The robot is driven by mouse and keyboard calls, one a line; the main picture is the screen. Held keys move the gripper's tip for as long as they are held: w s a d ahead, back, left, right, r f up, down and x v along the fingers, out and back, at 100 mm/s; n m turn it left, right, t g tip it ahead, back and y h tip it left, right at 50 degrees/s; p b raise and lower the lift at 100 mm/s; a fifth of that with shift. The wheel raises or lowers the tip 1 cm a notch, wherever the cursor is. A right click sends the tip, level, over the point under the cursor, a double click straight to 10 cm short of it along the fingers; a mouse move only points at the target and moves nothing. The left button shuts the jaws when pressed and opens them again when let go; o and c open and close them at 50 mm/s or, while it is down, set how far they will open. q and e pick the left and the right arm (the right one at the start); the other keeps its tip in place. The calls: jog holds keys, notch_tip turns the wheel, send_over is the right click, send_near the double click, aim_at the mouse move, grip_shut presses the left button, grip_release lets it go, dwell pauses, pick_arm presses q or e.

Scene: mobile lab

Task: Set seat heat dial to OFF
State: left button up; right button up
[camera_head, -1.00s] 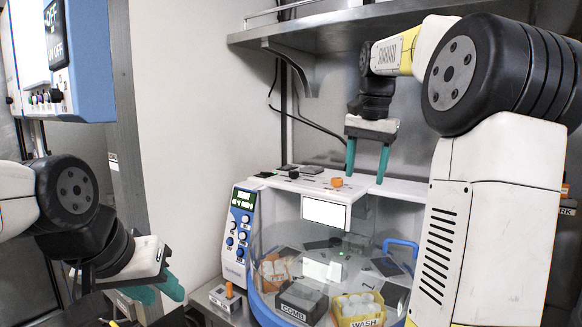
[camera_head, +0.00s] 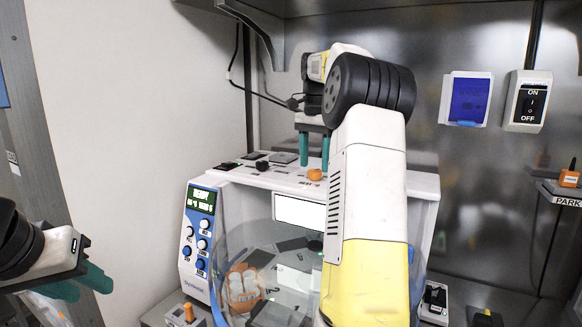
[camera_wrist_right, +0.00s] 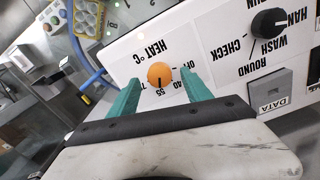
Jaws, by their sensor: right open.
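The seat heat dial is an orange round knob (camera_head: 315,174) on the white top panel of the machine. The right wrist view shows this orange knob (camera_wrist_right: 159,72) beside upside-down "HEAT °C" lettering. Its dark mark points down the picture toward "55"; "OFF" is printed to its right. My right gripper (camera_head: 315,152) is open and points down just above the dial. In the right wrist view its two green fingers stand on either side of the knob, and I cannot tell whether they touch it. My left gripper (camera_head: 86,284) is open and empty at the lower left.
A black selector knob (camera_wrist_right: 268,22) and a grey DATA button (camera_wrist_right: 270,90) sit near the dial. The machine's front has a blue control panel (camera_head: 199,235) and a clear rounded cover. An ON/OFF switch (camera_head: 528,101) and a blue-screened box (camera_head: 467,99) are on the back wall.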

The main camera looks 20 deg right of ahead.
jog(key=shift+f, duration=1.05)
jog(key=shift+c, duration=0.3)
grip_shut()
